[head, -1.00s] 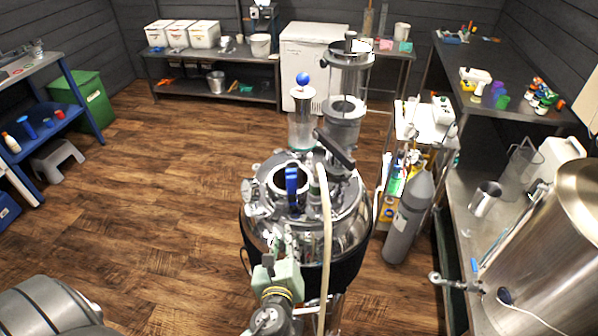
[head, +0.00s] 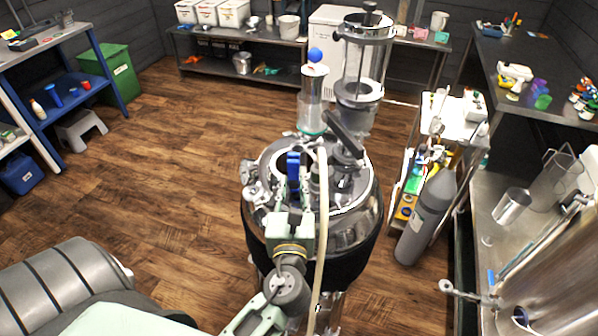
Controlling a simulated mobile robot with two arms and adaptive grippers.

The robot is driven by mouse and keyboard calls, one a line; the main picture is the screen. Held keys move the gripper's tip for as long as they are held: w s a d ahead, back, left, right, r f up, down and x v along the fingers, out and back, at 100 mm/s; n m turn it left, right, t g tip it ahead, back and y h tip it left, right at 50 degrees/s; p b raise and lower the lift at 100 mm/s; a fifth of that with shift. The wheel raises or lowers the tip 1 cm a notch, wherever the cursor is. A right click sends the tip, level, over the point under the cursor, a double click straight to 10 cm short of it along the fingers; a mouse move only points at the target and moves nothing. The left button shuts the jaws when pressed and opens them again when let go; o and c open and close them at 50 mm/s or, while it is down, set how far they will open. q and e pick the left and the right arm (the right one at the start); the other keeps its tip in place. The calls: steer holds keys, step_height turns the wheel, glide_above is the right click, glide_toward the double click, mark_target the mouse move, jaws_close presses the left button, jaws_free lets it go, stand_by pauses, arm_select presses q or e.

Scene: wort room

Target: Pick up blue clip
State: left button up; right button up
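The blue clip (head: 293,170) stands upright at the lid opening of the shiny steel vessel (head: 345,210). My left gripper (head: 293,190), pale green, reaches up to the vessel from the bottom of the picture. Its fingers look apart, one on each side of the clip's lower part. I cannot tell whether they touch it. The gripper's body hides the front of the vessel's rim. My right gripper is not in view.
A pale hose (head: 322,220) runs down the vessel's front, just right of my gripper. Glass columns (head: 362,60) rise behind the lid. A grey gas cylinder (head: 428,215) and a loaded cart (head: 445,115) stand to the right. The wooden floor (head: 180,180) at left is clear.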

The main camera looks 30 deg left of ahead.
mark_target(293, 170)
arm_select(q)
steer(key=x, duration=0.1)
steer(key=p+x, duration=0.1)
steer(key=x, duration=0.1)
steer(key=shift+w+a+r+p, duration=0.15)
steer(key=shift+a+r+p, duration=0.15)
steer(key=shift+p, duration=0.1)
steer(key=shift+w+a+f, duration=0.1)
steer(key=shift+w+a, duration=0.1)
steer(key=shift+w, duration=0.25)
steer(key=shift+w+a+f, duration=0.1)
steer(key=shift+w+a, duration=0.1)
steer(key=shift+w, duration=0.3)
steer(key=shift+w+a+f, duration=0.1)
steer(key=shift+w, duration=0.1)
steer(key=shift+s, duration=0.1)
steer(key=shift+c, duration=1.4)
jaws_close()
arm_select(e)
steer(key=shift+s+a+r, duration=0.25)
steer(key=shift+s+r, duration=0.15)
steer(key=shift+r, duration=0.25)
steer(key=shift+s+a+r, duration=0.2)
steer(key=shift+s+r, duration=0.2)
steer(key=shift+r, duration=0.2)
